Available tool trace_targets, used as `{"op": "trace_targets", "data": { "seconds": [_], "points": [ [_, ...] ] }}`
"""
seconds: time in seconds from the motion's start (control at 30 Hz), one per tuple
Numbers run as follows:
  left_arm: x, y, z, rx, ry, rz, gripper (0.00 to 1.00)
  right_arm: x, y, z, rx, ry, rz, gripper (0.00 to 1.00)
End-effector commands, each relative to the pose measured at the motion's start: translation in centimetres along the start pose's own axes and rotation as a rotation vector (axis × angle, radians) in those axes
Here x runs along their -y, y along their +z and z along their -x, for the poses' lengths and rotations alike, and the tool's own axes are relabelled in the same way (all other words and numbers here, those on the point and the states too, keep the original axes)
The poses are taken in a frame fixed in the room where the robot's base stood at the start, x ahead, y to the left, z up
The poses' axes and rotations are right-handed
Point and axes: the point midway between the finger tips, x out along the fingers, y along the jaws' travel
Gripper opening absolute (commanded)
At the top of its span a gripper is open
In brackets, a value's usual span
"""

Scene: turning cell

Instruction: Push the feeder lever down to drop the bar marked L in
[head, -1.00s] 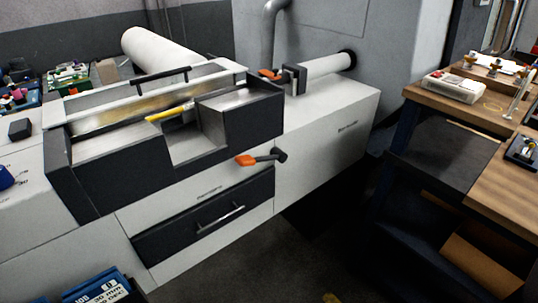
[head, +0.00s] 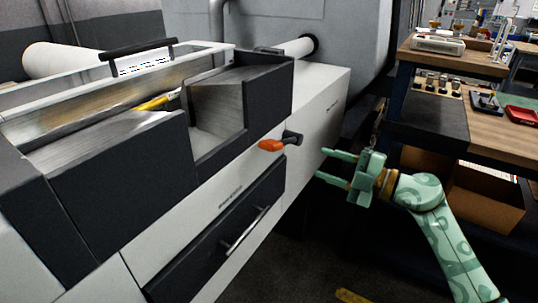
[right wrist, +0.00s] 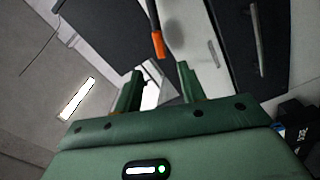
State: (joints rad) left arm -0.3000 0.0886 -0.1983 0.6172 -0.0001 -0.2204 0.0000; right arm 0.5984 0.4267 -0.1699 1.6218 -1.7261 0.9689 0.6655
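In the right wrist view, the orange grip (right wrist: 157,43) shows just beyond my fingertips. A yellow bar (head: 157,102) lies in the metal trough of the feeder; I cannot read any mark on it. My right gripper (head: 325,165) is open and empty, to the right of the lever and a little lower, apart from it. My left gripper is not in view.
A drawer with a bar handle (head: 245,232) is below the lever. A wooden bench (head: 490,122) with a dark mat and a red tray (head: 522,115) stands at the right, a cardboard box (head: 488,195) beneath it. Dark floor lies between machine and bench.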

Motion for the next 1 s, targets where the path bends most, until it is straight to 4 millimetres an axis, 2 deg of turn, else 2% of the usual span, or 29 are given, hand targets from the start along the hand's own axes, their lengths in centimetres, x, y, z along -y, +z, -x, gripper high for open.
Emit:
{"op": "trace_targets", "data": {
  "seconds": [0.17, 0.33, 0.6, 0.8, 1.0],
  "points": [
    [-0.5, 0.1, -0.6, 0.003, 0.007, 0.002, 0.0, -0.2, -0.2, -2.5, -0.004, -0.005, 0.011, 0.4],
    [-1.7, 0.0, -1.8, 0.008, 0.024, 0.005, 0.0, 0.1, 0.0, -6.8, -0.005, -0.004, 0.007, 0.4],
    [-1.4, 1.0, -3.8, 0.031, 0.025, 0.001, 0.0, 0.2, 0.0, -13.1, -0.003, -0.006, 0.008, 0.4],
    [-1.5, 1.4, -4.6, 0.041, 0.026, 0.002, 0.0, 0.1, -0.1, -15.6, -0.001, -0.006, 0.008, 0.4],
    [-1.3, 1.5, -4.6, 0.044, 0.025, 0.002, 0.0, -0.1, -0.2, -16.2, -0.001, -0.006, 0.01, 0.4]
  ]
}}
